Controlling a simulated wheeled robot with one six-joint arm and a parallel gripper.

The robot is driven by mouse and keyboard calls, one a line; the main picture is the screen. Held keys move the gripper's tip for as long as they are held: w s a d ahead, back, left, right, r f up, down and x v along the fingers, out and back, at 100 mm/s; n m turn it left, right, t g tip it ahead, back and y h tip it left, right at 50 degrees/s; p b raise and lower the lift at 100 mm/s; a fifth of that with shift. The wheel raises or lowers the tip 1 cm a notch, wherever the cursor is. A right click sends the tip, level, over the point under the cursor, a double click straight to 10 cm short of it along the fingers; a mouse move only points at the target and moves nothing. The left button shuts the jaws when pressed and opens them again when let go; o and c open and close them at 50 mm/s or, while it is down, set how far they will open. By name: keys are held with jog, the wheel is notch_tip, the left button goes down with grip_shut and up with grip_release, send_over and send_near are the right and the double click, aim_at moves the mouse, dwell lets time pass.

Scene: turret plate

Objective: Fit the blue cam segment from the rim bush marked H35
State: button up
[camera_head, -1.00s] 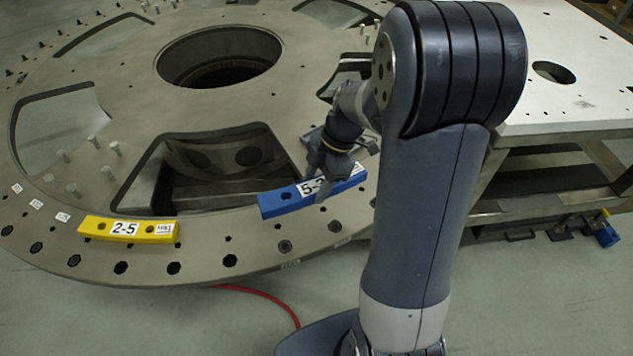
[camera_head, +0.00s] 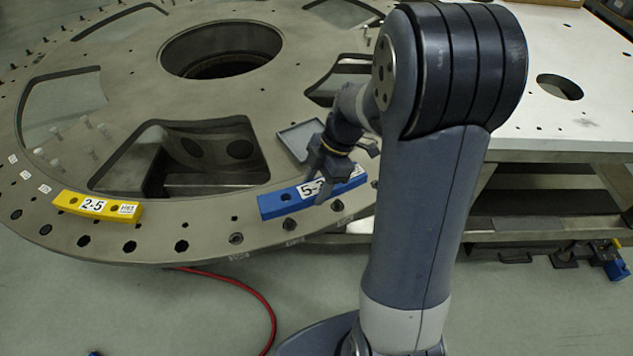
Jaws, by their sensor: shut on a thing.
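The blue cam segment (camera_head: 280,206) carries a white label starting with 5 and shows at the rim of the large round turret plate (camera_head: 70,128). My gripper (camera_head: 329,188) is shut on it from above, near its right part. The label is partly hidden by the gripper. I cannot tell whether the segment touches the plate or hangs just above it. A yellow cam segment (camera_head: 98,206) labelled 2-5 lies on the rim to the left. Dark rim bushes (camera_head: 130,247) run along the plate's edge. I cannot read an H35 mark.
Upright pins (camera_head: 58,166) stand on the plate at left. A grey tray (camera_head: 298,139) lies behind my gripper. A white-topped table (camera_head: 545,125) stands at right. A red hose (camera_head: 262,300) runs on the floor. The plate has large cutouts.

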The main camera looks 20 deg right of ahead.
jog(key=shift+f+b, duration=1)
jog(key=shift+f, duration=1)
jog(key=shift+f+b, duration=2.05)
jog(key=shift+b, duration=0.15)
jog(key=o, duration=1.3)
jog(key=v, duration=1)
jog(key=shift+d+r, duration=0.1)
jog(key=shift+r, duration=0.3)
